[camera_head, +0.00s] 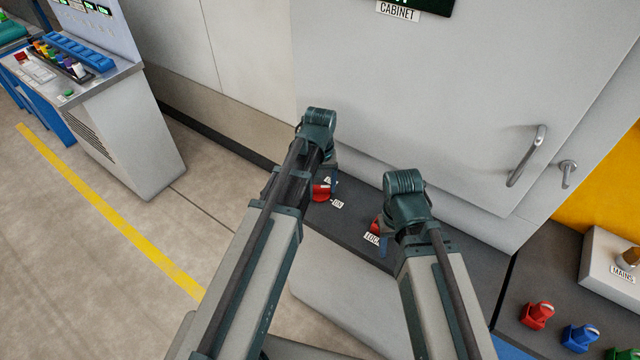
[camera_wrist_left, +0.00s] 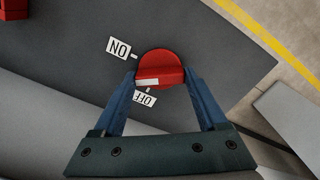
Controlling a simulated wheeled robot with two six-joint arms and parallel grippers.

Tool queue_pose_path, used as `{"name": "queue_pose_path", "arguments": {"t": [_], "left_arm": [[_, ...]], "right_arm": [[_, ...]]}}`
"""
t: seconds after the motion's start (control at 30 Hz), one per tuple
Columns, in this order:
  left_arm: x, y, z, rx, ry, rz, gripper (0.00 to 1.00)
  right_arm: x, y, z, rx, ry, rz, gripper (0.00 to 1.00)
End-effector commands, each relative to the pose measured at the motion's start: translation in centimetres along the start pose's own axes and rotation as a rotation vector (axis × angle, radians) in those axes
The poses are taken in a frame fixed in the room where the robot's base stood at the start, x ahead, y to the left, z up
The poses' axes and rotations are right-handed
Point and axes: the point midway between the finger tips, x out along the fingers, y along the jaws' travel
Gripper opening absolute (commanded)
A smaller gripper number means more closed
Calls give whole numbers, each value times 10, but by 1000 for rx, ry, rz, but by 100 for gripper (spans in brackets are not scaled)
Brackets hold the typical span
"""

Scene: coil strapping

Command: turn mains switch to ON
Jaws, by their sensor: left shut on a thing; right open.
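The mains switch is a red round knob (camera_wrist_left: 160,62) with a raised bar and a white stripe on the bar's left half. In the left wrist view an ON label (camera_wrist_left: 118,48) lies up and left of it and an OFF label (camera_wrist_left: 145,98) below left. The stripe points left, between the two label directions. My left gripper (camera_wrist_left: 160,82) is shut on the knob's bar, one blue finger at each end. In the head view the knob (camera_head: 321,192) shows partly behind my left gripper (camera_head: 328,180). My right gripper (camera_head: 383,246) is open, over the dark ledge to the right.
A second red part (camera_head: 376,225) with a partly hidden label (camera_head: 372,239) sits by my right gripper. The grey cabinet (camera_head: 430,110) rises behind the ledge. Red (camera_head: 537,315) and blue (camera_head: 580,337) padlock-like items and a MAINS-labelled box (camera_head: 600,262) stand at right.

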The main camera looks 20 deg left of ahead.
Motion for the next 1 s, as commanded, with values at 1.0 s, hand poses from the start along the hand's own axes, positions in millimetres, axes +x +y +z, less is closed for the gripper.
{"name": "queue_pose_path", "arguments": {"t": [1.0], "left_arm": [[0,0,0,594,0,0,19]], "right_arm": [[0,0,0,0,0,0,50]]}}
